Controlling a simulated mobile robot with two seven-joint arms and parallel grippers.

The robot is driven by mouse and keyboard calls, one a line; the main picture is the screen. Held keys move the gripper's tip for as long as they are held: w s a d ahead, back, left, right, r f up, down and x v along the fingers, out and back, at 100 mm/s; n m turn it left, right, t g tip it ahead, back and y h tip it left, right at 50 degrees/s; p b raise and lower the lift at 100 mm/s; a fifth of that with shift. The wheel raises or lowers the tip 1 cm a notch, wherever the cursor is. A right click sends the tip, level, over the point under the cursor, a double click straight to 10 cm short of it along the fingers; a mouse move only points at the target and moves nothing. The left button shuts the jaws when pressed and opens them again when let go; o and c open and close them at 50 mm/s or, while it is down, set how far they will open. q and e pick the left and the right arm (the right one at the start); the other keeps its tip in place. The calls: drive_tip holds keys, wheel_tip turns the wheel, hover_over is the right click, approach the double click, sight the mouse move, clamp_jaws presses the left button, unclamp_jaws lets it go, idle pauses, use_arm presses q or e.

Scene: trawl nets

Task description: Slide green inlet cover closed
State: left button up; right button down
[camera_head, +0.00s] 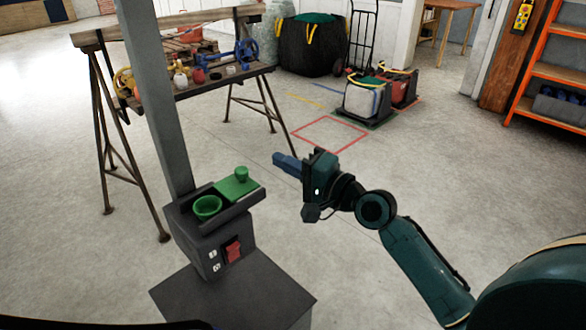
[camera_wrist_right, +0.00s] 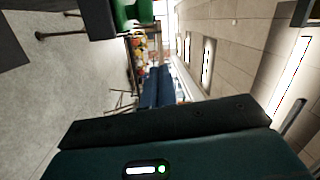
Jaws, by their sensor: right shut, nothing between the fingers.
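The green inlet cover (camera_head: 238,186) is a flat plate with a round knob (camera_head: 241,173), on the right part of a dark tray (camera_head: 220,218) atop a grey pedestal. A green round inlet (camera_head: 207,207) beside it on the left is uncovered. My right gripper (camera_head: 276,157) is shut and empty, to the right of the cover and apart from it, with its blue fingers pointing left. In the right wrist view the blue fingers (camera_wrist_right: 158,88) show, and a green part (camera_wrist_right: 132,14) is at the top edge. My left gripper is not in view.
A grey post (camera_head: 155,95) rises just behind the tray. A red switch (camera_head: 233,251) is on the pedestal's front. A trestle table (camera_head: 190,88) with several items stands behind. Open floor lies to the right, with a red marked square (camera_head: 330,134).

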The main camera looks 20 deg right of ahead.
sight(235, 180)
use_arm(q)
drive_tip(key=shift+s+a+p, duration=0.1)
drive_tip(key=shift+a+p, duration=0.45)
drive_tip(key=shift+p, duration=0.45)
use_arm(e)
drive_tip(key=a, duration=0.1)
drive_tip(key=w+a, duration=0.1)
drive_tip(key=a, duration=0.3)
drive_tip(key=shift+w+a+f, duration=0.15)
drive_tip(key=shift+w+f, duration=0.05)
drive_tip(key=shift+w, duration=0.15)
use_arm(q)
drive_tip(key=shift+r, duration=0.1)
